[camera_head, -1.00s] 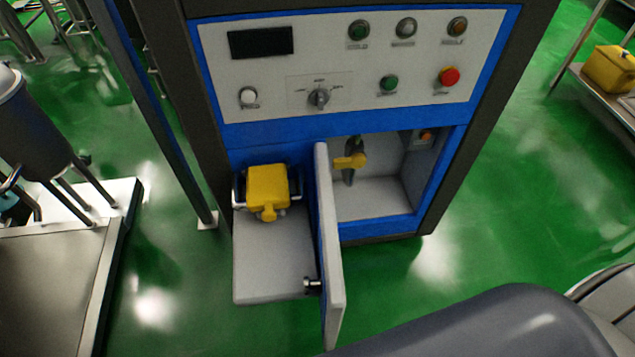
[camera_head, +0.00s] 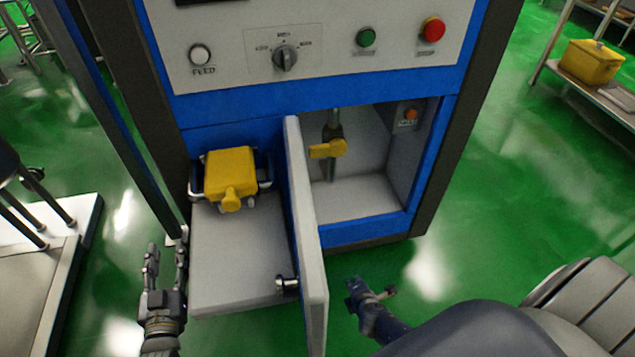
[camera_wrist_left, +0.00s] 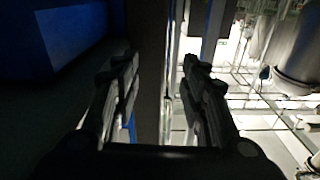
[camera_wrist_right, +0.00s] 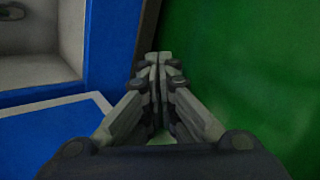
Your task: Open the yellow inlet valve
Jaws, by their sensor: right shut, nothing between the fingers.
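The yellow inlet valve handle (camera_head: 328,149) sits on a vertical metal pipe inside the open compartment of the blue and white machine. Its lever lies roughly sideways across the pipe. My right gripper (camera_head: 352,287) is in front of and below the compartment, to the right of the open door, apart from the valve. In the right wrist view its fingers (camera_wrist_right: 158,65) are together and empty. My left gripper (camera_head: 166,262) is at the lower left beside the shelf, its fingers spread and empty; they also show apart in the left wrist view (camera_wrist_left: 158,75).
The open compartment door (camera_head: 304,230) stands out between the shelf and the valve compartment. A control panel with knob (camera_head: 286,58) and red button (camera_head: 433,29) is above.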

